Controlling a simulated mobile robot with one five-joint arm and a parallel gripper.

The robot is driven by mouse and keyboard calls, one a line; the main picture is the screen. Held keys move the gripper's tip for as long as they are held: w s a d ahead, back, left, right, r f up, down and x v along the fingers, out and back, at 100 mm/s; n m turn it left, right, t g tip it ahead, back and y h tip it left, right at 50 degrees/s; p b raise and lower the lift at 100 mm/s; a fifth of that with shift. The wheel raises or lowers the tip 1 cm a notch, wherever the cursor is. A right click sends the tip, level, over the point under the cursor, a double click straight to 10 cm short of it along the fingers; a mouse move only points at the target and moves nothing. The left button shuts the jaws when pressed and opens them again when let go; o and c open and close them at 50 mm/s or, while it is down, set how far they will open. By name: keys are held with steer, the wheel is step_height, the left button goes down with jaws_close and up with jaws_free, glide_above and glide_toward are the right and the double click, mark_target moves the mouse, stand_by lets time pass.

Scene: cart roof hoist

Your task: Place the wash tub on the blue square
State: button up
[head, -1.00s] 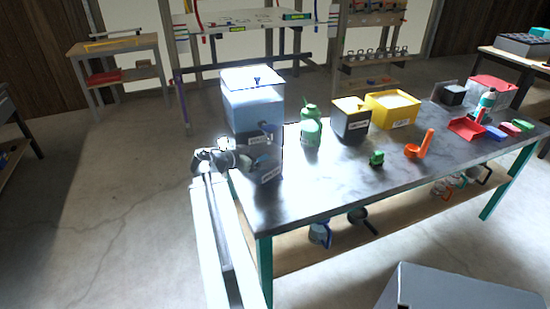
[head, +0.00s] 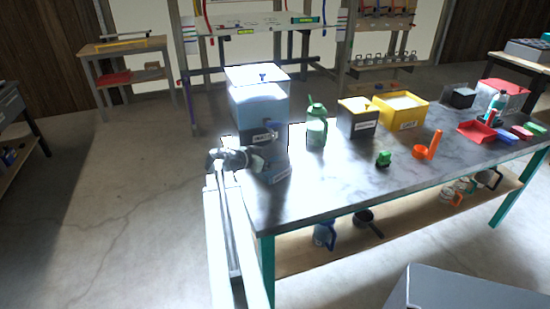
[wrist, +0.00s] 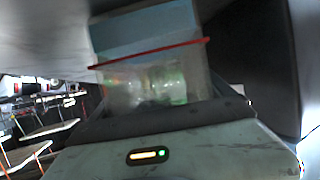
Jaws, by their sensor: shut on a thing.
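I cannot pick out a wash tub or a blue square for certain. My gripper (head: 258,163) is at the left end of the grey bench, beside the lower part of a large tank (head: 258,105) with pale blue contents and a clear lid. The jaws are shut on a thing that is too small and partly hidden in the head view. In the wrist view, a clear, blurred body with a red edge (wrist: 150,52) shows beyond my gripper's housing, with a light blue panel (wrist: 145,27) above it. I cannot tell whether it is the held thing.
On the grey bench (head: 335,185) stand a green bottle (head: 316,125), a dark box (head: 357,122), a yellow bin (head: 408,123), an orange scoop (head: 422,152) and a small green item (head: 383,159). A grey cabinet (head: 460,292) stands at front right. Floor at left is clear.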

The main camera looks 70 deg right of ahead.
steer(key=shift+f, duration=0.2)
steer(key=o, duration=1.6)
steer(key=shift+r, duration=0.35)
steer(key=p+v, duration=0.2)
steer(key=v, duration=0.4)
steer(key=p+v, duration=0.2)
steer(key=v, duration=0.3)
steer(key=shift+w+a+p, duration=0.3)
steer(key=shift+w+p, duration=0.1)
